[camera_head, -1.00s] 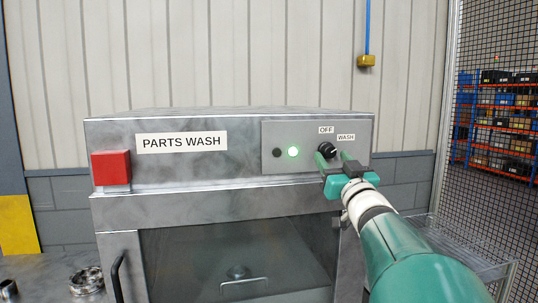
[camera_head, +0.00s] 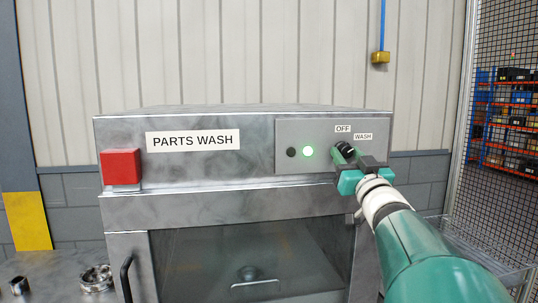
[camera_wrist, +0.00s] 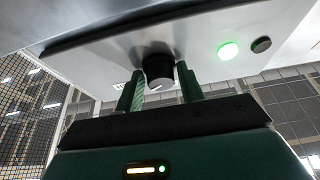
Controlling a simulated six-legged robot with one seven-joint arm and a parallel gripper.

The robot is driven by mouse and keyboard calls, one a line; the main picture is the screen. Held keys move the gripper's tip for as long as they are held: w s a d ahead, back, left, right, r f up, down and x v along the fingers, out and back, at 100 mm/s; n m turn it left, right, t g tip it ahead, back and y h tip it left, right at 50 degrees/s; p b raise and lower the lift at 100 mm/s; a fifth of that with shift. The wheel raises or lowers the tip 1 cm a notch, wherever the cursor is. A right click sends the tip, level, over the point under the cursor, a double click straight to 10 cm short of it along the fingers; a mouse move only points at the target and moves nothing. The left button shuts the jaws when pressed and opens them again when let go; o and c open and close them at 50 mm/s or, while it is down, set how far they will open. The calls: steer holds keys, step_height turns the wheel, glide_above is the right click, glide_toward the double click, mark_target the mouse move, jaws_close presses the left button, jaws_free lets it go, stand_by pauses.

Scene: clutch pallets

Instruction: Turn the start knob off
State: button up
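The start knob (camera_head: 347,149) is a black round knob on the grey control panel of the parts washer, below the OFF and WASH labels (camera_head: 343,128). In the wrist view the knob (camera_wrist: 158,68) shows a small white mark on its face. My gripper (camera_head: 355,157) is at the knob from the front and below. In the wrist view its two green fingers (camera_wrist: 163,88) stand apart, one on each side of the knob, near its rim. I cannot tell whether they touch it. The panel's green light (camera_head: 308,152) is lit.
A dark indicator (camera_head: 291,152) sits left of the green light. A red box (camera_head: 120,166) is on the washer's front left. The washer door (camera_head: 240,258) is below the panel. Metal parts (camera_head: 95,278) lie at the lower left. A mesh fence (camera_head: 460,180) stands at right.

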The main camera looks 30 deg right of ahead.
steer(key=shift+n, duration=0.5)
steer(key=n+y, duration=0.2)
steer(key=n, duration=0.2)
steer(key=n+y, duration=0.2)
steer(key=n, duration=0.2)
steer(key=shift+s+d+r+y, duration=0.1)
steer(key=shift+d+r+y, duration=0.05)
steer(key=shift+y, duration=0.15)
steer(key=n+y, duration=0.1)
steer(key=n, duration=0.2)
steer(key=n+g+y, duration=0.1)
steer(key=n, duration=0.3)
steer(key=shift+d+r+y, duration=0.1)
steer(key=shift+y, duration=0.2)
steer(key=shift+n, duration=0.3)
steer(key=o, duration=0.8)
steer(key=shift+s, duration=0.1)
